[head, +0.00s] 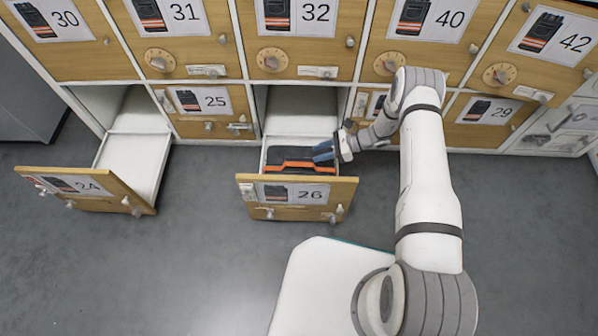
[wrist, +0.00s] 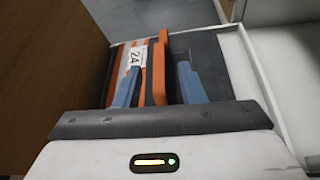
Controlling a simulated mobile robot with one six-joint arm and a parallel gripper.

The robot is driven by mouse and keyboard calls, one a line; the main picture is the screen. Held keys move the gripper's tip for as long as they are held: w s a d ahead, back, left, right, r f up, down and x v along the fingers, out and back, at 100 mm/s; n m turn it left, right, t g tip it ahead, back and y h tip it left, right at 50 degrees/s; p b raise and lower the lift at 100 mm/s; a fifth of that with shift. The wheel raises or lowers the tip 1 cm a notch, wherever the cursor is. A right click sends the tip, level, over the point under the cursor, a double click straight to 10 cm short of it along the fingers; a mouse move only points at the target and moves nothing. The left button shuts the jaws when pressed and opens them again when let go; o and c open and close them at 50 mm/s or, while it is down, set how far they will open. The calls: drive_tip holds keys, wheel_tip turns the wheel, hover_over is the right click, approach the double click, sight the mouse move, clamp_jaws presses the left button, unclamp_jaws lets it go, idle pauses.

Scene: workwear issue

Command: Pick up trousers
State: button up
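The dark folded trousers with orange bands (head: 300,163) lie in the open drawer labelled 26 (head: 308,193). In the wrist view, the trousers (wrist: 157,82) show a raised orange fold and a white tag that reads 24. My gripper (head: 321,151) reaches into this drawer from the right. In the wrist view, the blue fingers of my gripper (wrist: 157,74) stand apart on either side of the orange fold. A gap shows between the fold and the right finger. The lower finger parts are hidden behind the gripper body.
An open, empty-looking drawer labelled 24 (head: 85,187) stands out at the left. Closed numbered lockers line the wall above and beside the drawers, with knobs and dials. The drawer wall (wrist: 262,85) runs close along the right of my gripper. Grey floor between the drawers is clear.

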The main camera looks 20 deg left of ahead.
sight(299, 164)
drive_tip(key=shift+s+a+f+m+y, duration=0.15)
drive_tip(key=shift+f+m, duration=0.05)
drive_tip(key=shift+f, duration=0.4)
drive_tip(key=shift+s+a+f+m+y, duration=0.15)
drive_tip(key=shift+f+m, duration=0.05)
drive_tip(key=shift+f, duration=0.4)
drive_tip(key=b+x, duration=0.1)
drive_tip(key=x, duration=0.1)
drive_tip(key=f+b+x, duration=0.1)
drive_tip(key=x, duration=0.1)
drive_tip(key=b+x, duration=0.1)
drive_tip(key=x, duration=0.2)
drive_tip(key=shift+s+d+f, duration=0.15)
drive_tip(key=shift+d, duration=0.25)
drive_tip(key=shift+s+a, duration=0.15)
drive_tip(key=shift+a, duration=0.3)
drive_tip(key=shift+c, duration=0.2)
clamp_jaws()
